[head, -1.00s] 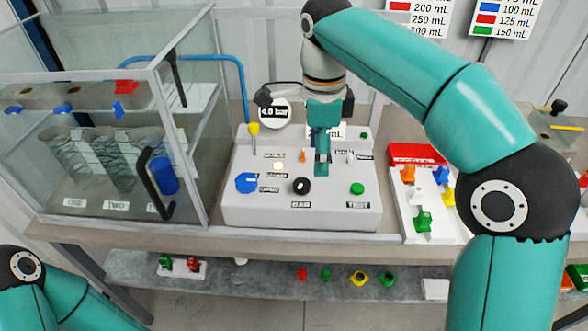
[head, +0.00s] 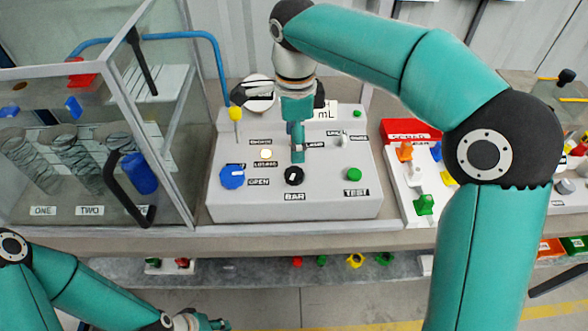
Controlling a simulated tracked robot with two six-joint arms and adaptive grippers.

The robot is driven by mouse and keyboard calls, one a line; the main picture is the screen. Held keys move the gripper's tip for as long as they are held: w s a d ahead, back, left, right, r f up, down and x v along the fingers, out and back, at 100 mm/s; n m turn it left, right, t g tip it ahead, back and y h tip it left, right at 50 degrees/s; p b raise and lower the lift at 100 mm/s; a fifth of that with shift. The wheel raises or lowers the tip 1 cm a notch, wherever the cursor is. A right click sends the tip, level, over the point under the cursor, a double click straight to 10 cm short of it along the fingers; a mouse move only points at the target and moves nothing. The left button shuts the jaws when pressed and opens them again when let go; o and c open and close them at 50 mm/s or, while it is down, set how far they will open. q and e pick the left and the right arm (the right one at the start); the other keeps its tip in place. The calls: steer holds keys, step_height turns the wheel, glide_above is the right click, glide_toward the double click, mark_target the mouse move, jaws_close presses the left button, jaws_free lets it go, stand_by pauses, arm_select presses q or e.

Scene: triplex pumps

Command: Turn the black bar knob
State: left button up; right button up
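The black knob (head: 294,176) is round with a pale mark on top. It sits on the sloped front of the grey control panel (head: 325,208), just above the BAR label (head: 294,197). My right gripper (head: 298,157) points down over the panel, close behind the knob in the head view. Its narrow teal end appears just short of the knob; I cannot tell whether they touch or whether the fingers are open. My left gripper (head: 212,324) is low at the bottom edge, away from the panel and partly cut off.
A blue knob (head: 232,177), a green button (head: 354,174) and a yellow-topped lever (head: 235,114) are near the black knob. The glass cabinet (head: 150,120) with its black handle stands left. A white rack with coloured pieces and a red SCRAP bin (head: 411,131) are right.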

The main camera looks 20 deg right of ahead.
mark_target(295, 173)
step_height(295, 173, down, 9)
steer(key=shift+s+f, duration=0.1)
steer(key=shift+c, duration=0.4)
steer(key=c, duration=1.1)
